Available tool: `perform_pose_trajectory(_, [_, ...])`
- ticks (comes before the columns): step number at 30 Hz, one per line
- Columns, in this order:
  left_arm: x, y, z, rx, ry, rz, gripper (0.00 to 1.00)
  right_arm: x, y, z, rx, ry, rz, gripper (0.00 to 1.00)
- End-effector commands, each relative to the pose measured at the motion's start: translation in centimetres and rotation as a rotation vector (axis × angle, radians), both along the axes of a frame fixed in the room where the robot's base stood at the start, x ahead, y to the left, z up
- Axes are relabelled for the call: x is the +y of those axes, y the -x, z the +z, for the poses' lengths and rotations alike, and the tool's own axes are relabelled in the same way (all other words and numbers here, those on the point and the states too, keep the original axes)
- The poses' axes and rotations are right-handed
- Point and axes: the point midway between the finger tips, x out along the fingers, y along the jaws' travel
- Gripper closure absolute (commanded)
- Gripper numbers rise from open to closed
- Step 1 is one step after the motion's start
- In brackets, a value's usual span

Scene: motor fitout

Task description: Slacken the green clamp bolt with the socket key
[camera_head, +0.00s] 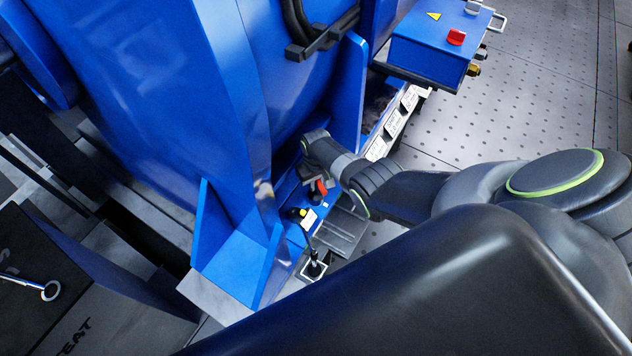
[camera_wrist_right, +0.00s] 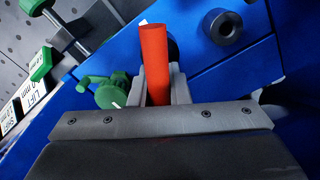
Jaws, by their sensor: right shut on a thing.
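My right gripper (camera_wrist_right: 160,92) is shut on an orange-red cylindrical handle, which I take to be the socket key (camera_wrist_right: 154,55). The handle stands up between the fingers; its other end is hidden behind the gripper. In the head view the red handle (camera_head: 321,187) shows small beside the blue housing, with my right gripper (camera_head: 316,182) partly hidden around it. A green knob-like part (camera_wrist_right: 110,92), perhaps the clamp bolt, sits just left of the fingers in the wrist view. I cannot tell whether the key touches it. My left gripper is not in view.
The large blue housing (camera_head: 180,90) rises left of my right arm. A grey round fitting (camera_wrist_right: 222,27) is right of the handle. More green handles (camera_wrist_right: 41,65) and white labels lie left. A blue control box (camera_head: 430,45) with a red switch stands behind. Open floor (camera_head: 550,100) lies right.

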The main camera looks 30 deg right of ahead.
Motion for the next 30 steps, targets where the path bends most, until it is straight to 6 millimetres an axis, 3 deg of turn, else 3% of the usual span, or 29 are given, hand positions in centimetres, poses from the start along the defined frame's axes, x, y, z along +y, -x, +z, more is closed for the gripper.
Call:
perform_pose_trajectory(14, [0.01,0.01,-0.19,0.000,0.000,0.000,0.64,0.00,-0.11,-0.12,-0.002,0.000,0.012,1.00])
perform_pose_trajectory(22, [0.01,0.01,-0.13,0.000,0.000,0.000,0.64,-0.01,-0.12,-0.12,-0.003,0.000,0.214,1.00])
perform_pose_trajectory(30, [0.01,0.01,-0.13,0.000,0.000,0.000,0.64,-0.01,-0.12,-0.12,-0.003,0.001,0.248,1.00])
